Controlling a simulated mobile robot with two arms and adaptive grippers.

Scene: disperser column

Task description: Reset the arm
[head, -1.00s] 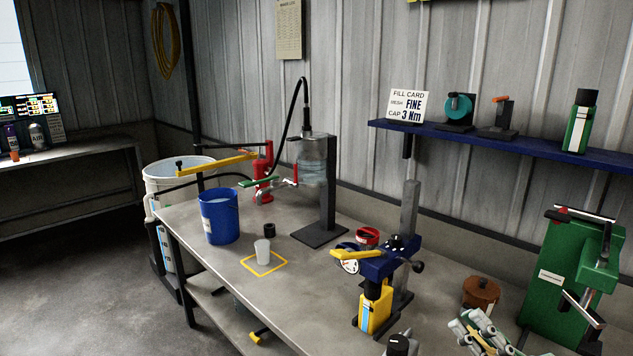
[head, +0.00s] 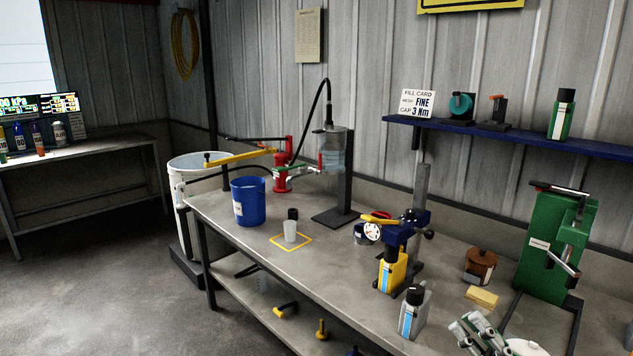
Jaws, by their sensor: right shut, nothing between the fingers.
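My right gripper (head: 470,330) shows at the bottom edge, right of the middle, in the head view. Its fingers are shut and hold nothing. It is over the front right part of the grey workbench (head: 262,264), apart from the grey bottle with a black cap and blue label (head: 412,312) to its left. The blue and yellow column device (head: 400,245) stands farther back, with a yellow handle and a dial. My left gripper is out of view.
A blue bucket (head: 248,203) and a cup (head: 290,231) stand at the left. A blue shelf (head: 520,140) crosses the wall. The bench's front middle is clear.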

